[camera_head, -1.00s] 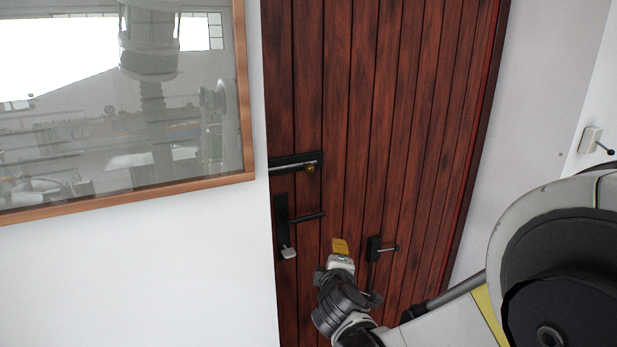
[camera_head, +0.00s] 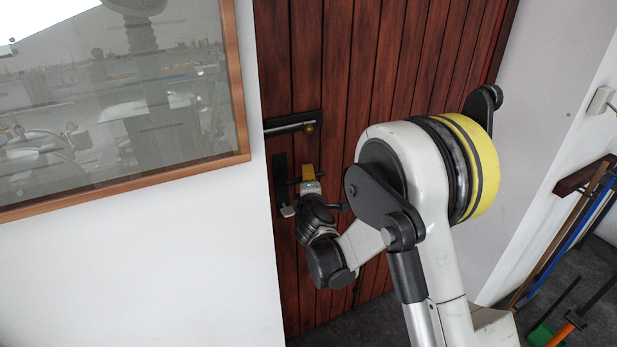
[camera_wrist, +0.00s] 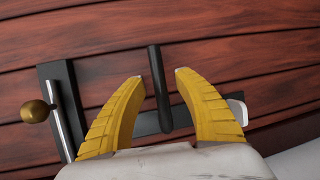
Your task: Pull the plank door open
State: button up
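The plank door (camera_head: 345,75) is dark red-brown with vertical boards and looks closed in the head view. It carries a black lever handle on a tall black plate (camera_head: 281,177), below a bolt with a brass knob (camera_head: 308,127). In the wrist view the dark lever handle (camera_wrist: 159,88) reaches between the two yellow fingers of my gripper (camera_wrist: 158,75). The fingers are open, with a gap on each side of the lever. The brass knob (camera_wrist: 36,111) shows at the left there. In the head view my gripper (camera_head: 307,170) is at the handle and partly hides it.
A framed glass pane (camera_head: 120,100) fills the white wall left of the door. At the right, several long-handled tools (camera_head: 570,245) lean by a wall rack (camera_head: 583,177). Dark floor (camera_head: 365,322) shows below the door.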

jog(key=shift+w+f, duration=0.1)
jog(key=shift+w, duration=0.25)
grip_shut()
jog(key=shift+s+a+f+m+g+y+b, duration=0.1)
jog(key=shift+a+f+m+g+y+b, duration=0.1)
jog(key=shift+f+m+g+y+b, duration=0.45)
jog(key=shift+s+a+f+m+g+y+b, duration=0.2)
jog(key=shift+f+m+b, duration=0.5)
jog(key=shift+m+b, duration=0.45)
jog(key=shift+s+a+f+m+g+y+b, duration=0.1)
jog(key=shift+a+f+m+g+y+b, duration=0.1)
jog(key=shift+f+m+g+y+b, duration=0.45)
jog(key=shift+f+m, duration=0.1)
jog(key=shift+m, duration=0.15)
